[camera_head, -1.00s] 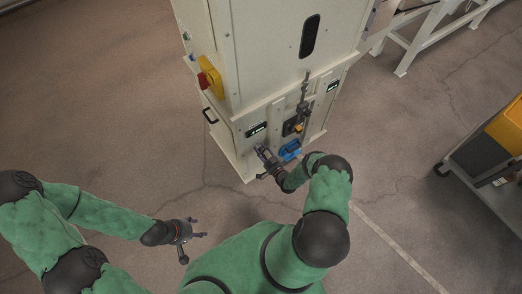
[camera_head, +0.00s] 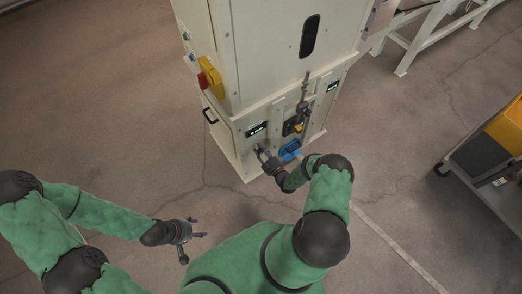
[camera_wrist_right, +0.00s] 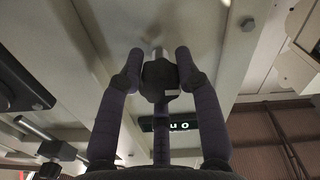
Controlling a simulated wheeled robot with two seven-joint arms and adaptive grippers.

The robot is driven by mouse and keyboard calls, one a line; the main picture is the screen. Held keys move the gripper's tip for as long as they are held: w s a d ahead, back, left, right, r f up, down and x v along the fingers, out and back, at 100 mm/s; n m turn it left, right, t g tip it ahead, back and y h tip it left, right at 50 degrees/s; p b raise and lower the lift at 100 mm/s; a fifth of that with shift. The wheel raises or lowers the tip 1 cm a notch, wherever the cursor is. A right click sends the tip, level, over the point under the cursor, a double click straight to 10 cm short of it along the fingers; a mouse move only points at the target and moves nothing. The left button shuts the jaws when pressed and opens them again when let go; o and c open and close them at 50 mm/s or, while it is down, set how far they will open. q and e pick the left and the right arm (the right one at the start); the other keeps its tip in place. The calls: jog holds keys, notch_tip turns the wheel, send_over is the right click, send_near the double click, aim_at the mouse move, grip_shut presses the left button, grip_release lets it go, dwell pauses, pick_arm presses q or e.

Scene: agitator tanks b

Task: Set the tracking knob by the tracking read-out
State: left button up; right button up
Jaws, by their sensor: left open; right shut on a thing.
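A dark faceted knob (camera_wrist_right: 160,80) with a pale mark on one face sits on the pale panel in the right wrist view. The fingers of my right gripper (camera_wrist_right: 157,70) are shut on it from both sides. In the head view my right gripper (camera_head: 262,152) is at the lower front of the cream cabinet, and the knob is too small to make out. A small lit read-out (camera_wrist_right: 176,125) shows upside down beyond the knob, partly hidden by a finger; its full value is unreadable. It also shows in the head view (camera_head: 257,129). My left gripper (camera_head: 199,229) is open and empty above the floor.
The cream cabinet (camera_head: 270,45) has a red and yellow switch (camera_head: 208,78), a black handle (camera_head: 209,115), a second read-out (camera_head: 333,86) and a blue part (camera_head: 290,150) close to my right gripper. A cart (camera_head: 488,160) stands at the right. Floor at the left is clear.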

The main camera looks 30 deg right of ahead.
jog(key=shift+d+r+n, duration=0.1)
jog(key=shift+n, duration=0.9)
jog(key=o, duration=1.1)
jog(key=shift+o, duration=0.2)
jog(key=shift+s, duration=0.1)
jog(key=s, duration=1.1)
jog(key=shift+s+d, duration=0.35)
jog(key=shift+s, duration=0.05)
jog(key=shift+w, duration=0.15)
